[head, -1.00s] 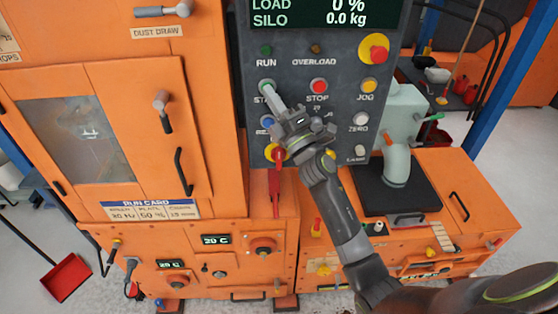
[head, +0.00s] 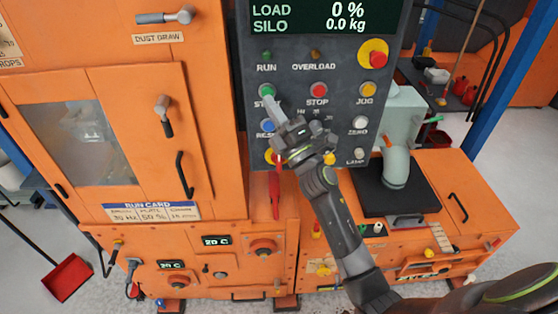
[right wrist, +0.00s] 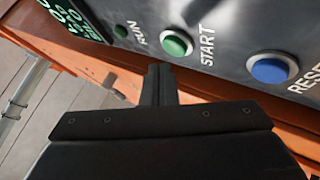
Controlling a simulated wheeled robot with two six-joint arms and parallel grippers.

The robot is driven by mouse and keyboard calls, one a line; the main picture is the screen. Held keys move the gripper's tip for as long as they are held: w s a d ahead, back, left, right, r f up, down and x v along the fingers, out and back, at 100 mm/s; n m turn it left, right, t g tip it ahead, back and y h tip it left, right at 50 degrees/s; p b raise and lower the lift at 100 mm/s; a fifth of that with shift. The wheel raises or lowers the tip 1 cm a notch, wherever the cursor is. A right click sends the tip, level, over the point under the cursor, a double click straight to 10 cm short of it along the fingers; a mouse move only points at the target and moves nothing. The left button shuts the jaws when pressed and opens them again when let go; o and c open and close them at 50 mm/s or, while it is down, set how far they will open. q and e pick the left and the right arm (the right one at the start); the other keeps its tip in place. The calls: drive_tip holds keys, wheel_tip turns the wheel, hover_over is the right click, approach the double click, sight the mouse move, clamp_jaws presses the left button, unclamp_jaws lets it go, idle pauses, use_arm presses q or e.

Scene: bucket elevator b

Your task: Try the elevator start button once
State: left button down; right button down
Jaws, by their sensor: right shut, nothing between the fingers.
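The green START button (head: 267,90) is on the dark control panel (head: 290,90), left of the red STOP button (head: 318,90). It shows whole in the right wrist view (right wrist: 177,44). My right gripper (head: 268,103) is shut and empty. Its fingertips are just below the button in the head view and cover part of the START label. In the right wrist view the fingertips (right wrist: 160,70) are just below and left of the button; I cannot tell any gap exactly. The RUN lamp (head: 267,55) is dark green. My left gripper is not in view.
A blue RESET button (head: 267,126) is below START, close to my fingers. A yellow JOG button (head: 367,89) and a red stop knob (head: 374,54) on yellow are to the right. The display (head: 322,15) reads LOAD 0 % and SILO 0.0 kg. A red handle (head: 277,180) hangs below.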

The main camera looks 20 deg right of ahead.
drive_tip(key=s+p, duration=0.1)
drive_tip(key=s, duration=0.1)
drive_tip(key=s+a+p, duration=0.1)
drive_tip(key=s, duration=0.1)
drive_tip(key=shift+s+a+r, duration=0.15)
drive_tip(key=shift+s, duration=0.2)
idle(0.5)
